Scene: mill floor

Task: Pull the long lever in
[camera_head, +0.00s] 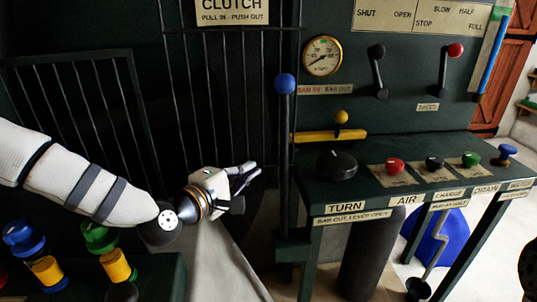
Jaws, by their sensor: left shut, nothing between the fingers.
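A long dark lever (284,150) with a blue ball knob (285,84) on top stands upright in the middle of the head view. Its foot is at a dark block left of the bench. A sign above it to the left reads CLUTCH, PULL IN - PUSH OUT (232,12). My left gripper (251,173) is shut and empty. It is left of the lever shaft and well below the blue knob, its fingers pointing right, with a gap in the picture between fingertips and shaft. My right gripper is not in view.
Dark bar guards (80,110) stand behind my left arm. A bench (450,150) with several coloured knobs is right of the lever. A yellow bar (330,136) and a gauge (322,56) are behind it. Blue and green valve knobs (100,238) are at lower left.

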